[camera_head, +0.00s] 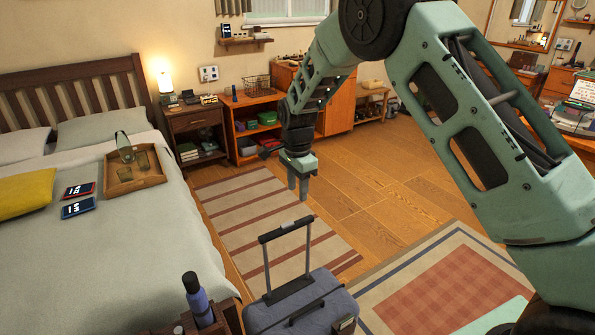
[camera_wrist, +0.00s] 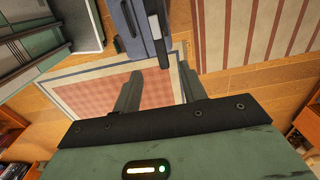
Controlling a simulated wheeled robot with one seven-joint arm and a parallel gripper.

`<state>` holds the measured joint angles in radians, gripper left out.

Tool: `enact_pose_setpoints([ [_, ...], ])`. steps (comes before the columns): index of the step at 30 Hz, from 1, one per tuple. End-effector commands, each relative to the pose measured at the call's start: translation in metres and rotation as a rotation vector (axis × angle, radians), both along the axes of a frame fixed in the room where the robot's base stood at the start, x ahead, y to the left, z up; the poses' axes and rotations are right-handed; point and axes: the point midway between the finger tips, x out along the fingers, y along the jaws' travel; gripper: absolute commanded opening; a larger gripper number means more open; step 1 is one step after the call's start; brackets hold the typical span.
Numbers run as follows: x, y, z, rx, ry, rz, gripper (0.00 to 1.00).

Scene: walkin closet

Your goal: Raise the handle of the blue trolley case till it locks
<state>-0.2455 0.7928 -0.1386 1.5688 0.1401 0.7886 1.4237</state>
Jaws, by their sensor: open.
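The blue trolley case (camera_head: 320,308) stands upright at the bottom centre of the head view. Its pull handle, a dark grip (camera_head: 285,230) on two thin rods, stands some way above the case top; whether it is locked cannot be told. A lower carry handle lies across the top. My gripper (camera_head: 298,190) is open and empty, fingers pointing down, beyond the case and apart from the handle. In the wrist view, both fingers of my gripper (camera_wrist: 160,72) are spread with nothing between them. The case (camera_wrist: 153,20) shows at the top edge, partly cut off.
The bed (camera_head: 110,270) is on the left, with a wooden tray (camera_head: 152,180) on it. A dark bottle (camera_head: 196,297) stands in a wooden holder close left of the case. A striped rug (camera_head: 250,215) and a checked rug (camera_head: 435,290) cover open floor. A nightstand (camera_head: 195,122) stands behind.

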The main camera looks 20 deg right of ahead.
Motion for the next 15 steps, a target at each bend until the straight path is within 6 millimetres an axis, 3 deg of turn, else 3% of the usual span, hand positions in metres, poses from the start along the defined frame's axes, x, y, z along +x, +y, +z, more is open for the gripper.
enact_pose_setpoints([
  [7, 0.000, 0.001, 0.046, 0.000, -0.002, 0.002, 0.42],
  [15, 0.000, 0.000, 0.063, -0.001, 0.001, 0.001, 0.42],
])
